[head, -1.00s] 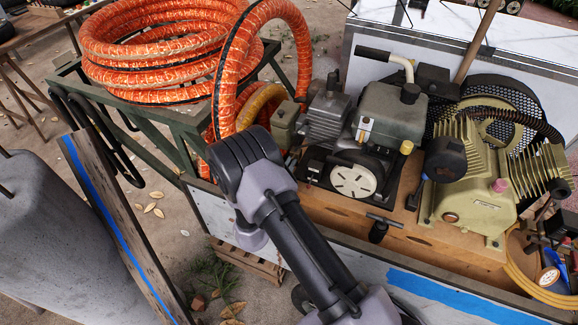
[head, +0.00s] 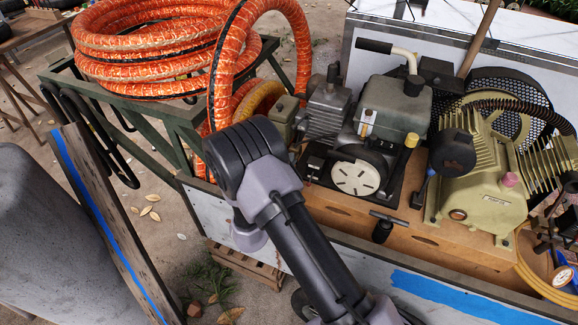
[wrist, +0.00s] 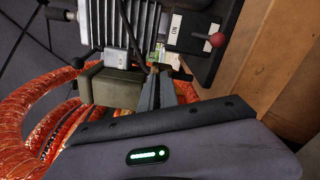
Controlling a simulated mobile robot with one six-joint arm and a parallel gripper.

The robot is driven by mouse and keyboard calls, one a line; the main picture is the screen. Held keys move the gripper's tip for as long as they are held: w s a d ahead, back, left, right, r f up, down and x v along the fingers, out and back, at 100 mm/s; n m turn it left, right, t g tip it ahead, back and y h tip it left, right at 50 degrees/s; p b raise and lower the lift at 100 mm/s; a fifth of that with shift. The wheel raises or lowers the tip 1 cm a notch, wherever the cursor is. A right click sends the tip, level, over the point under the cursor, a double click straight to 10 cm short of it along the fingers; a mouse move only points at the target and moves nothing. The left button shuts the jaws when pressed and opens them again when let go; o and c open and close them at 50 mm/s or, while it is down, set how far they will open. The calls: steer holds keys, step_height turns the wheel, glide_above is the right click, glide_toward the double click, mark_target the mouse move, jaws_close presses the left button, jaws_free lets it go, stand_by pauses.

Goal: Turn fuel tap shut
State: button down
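The engine (head: 388,108) stands on the cart with a grey-green tank on top. In the wrist view, my gripper (wrist: 162,80) points at the engine's side, by a small brass-coloured fitting (wrist: 155,67) next to a green-and-white label (wrist: 158,52). This fitting may be the fuel tap, but it is too small and too covered to be sure. The fingers look close together around or in front of it; I cannot tell whether they touch it. In the head view my arm hides the gripper and this spot.
In the wrist view, a red-knobbed lever (wrist: 215,40) sits on a dark panel by an "ON" label (wrist: 175,28), right of the fingers. A box-shaped olive part (wrist: 110,85) is close on the left. The compressor (head: 480,185) stands right.

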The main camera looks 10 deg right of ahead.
steer(key=shift+f+m+b, duration=0.1)
steer(key=shift+m+b, duration=1.3)
steer(key=shift+m, duration=0.8)
steer(key=c, duration=1.6)
jaws_free()
steer(key=p+v, duration=0.4)
steer(key=v, duration=1.3)
steer(key=shift+s+a, duration=0.1)
steer(key=shift+s, duration=0.1)
